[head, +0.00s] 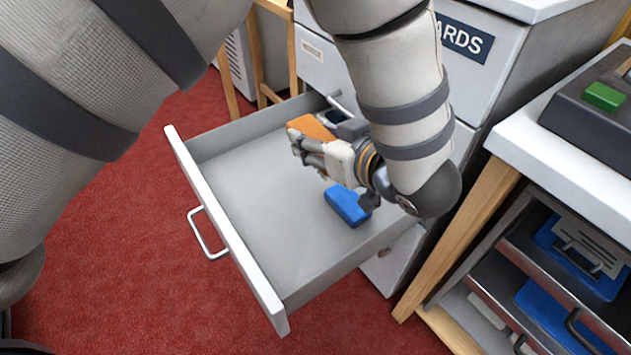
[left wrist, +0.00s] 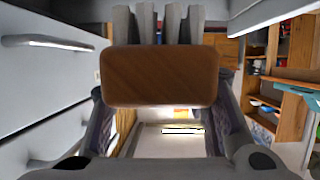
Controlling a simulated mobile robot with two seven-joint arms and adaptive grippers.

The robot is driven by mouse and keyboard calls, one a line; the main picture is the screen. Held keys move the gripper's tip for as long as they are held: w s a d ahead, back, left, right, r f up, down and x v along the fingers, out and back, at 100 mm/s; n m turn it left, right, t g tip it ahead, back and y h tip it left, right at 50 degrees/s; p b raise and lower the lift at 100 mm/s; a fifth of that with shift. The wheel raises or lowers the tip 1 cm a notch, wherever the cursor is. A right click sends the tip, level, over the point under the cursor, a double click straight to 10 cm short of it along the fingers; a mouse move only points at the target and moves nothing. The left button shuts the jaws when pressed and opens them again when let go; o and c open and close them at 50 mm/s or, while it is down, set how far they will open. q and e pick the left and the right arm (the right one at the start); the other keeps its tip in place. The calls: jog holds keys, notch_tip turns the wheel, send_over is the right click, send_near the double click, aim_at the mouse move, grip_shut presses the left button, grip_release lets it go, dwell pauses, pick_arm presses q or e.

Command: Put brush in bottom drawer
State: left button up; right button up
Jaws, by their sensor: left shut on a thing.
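The brush has a brown wooden back (left wrist: 160,76) and pale grey bristles, seen close up in the left wrist view. In the head view its orange-brown back (head: 310,127) shows at the gripper's far side. My left gripper (head: 326,148) is shut on the brush, over the back part of an open drawer (head: 255,190). I cannot tell how high the brush is above the drawer floor. The drawer is pulled out from the grey cabinet, with its white front and metal handle at the left. My right gripper is not in view.
A blue object (head: 347,205) lies in the drawer near its right side, and a dark item (head: 331,118) lies at the back. Most of the drawer floor is bare. A white-topped bench (head: 570,150) with shelves stands at the right. Red carpet surrounds the drawer.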

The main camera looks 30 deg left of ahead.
pick_arm(q)
jog(key=w+a+f+b, duration=0.2)
jog(key=w+a+f, duration=0.2)
jog(key=w+a+f+b, duration=0.3)
jog(key=w+a+f, duration=0.1)
jog(key=a, duration=0.1)
jog(key=w+a+f+b, duration=0.3)
jog(key=a+f, duration=0.1)
jog(key=shift+w+a+f, duration=0.2)
jog(key=shift+w+f, duration=0.05)
jog(key=shift+w, duration=0.15)
jog(key=shift+f+n+g+b, duration=0.3)
jog(key=shift+f+b, duration=0.05)
jog(key=shift+f, duration=0.45)
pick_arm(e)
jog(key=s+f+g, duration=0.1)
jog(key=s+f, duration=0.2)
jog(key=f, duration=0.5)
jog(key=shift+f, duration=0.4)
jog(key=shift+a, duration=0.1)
pick_arm(q)
jog(key=o, duration=1.2)
jog(key=shift+o, duration=0.2)
jog(key=shift+r, duration=0.1)
